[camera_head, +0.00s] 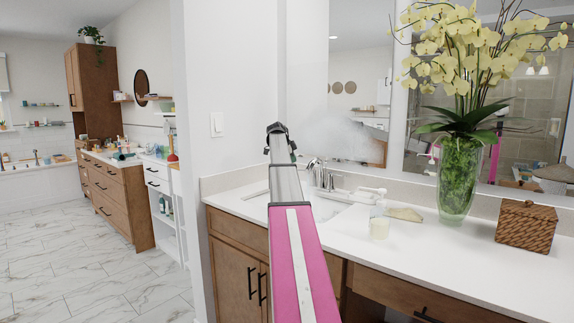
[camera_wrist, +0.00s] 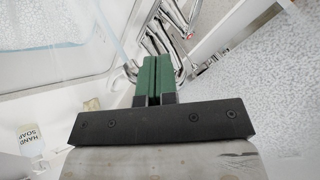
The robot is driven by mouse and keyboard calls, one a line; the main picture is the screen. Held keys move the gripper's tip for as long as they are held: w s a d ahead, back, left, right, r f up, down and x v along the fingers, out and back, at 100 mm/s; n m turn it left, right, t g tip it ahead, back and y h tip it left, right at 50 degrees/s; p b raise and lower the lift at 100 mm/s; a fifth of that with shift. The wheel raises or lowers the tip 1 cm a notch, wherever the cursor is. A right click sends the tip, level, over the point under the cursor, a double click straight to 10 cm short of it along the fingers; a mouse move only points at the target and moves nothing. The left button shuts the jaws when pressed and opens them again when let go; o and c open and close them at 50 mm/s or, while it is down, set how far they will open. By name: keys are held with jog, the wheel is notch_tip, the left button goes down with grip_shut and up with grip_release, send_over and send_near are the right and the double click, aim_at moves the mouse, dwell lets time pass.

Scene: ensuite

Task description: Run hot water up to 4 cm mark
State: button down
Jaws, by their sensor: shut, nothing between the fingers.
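The sink basin (camera_head: 328,209) is set in the white counter, partly hidden behind my arm in the head view. A chrome faucet (camera_head: 318,176) stands behind it and also shows at the top of the wrist view (camera_wrist: 170,32). My gripper's green fingers (camera_wrist: 153,62) are shut together with nothing between them, pointing toward the faucet. I cannot tell whether they touch it. In the wrist view the pale basin (camera_wrist: 45,65) lies to the left, with a faint bluish streak near the faucet. I cannot make out a water level or a 4 cm mark.
A pale haze (camera_head: 350,138) covers part of the mirror above the faucet. The tiled floor (camera_head: 90,265) at left is clear.

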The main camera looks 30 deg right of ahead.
jog(key=w+d+f, duration=0.4)
jog(key=d+f, duration=0.3)
jog(key=shift+w+d+f, duration=0.15)
jog(key=shift+w+d, duration=0.2)
jog(key=shift+w, duration=0.05)
jog(key=shift+w, duration=0.1)
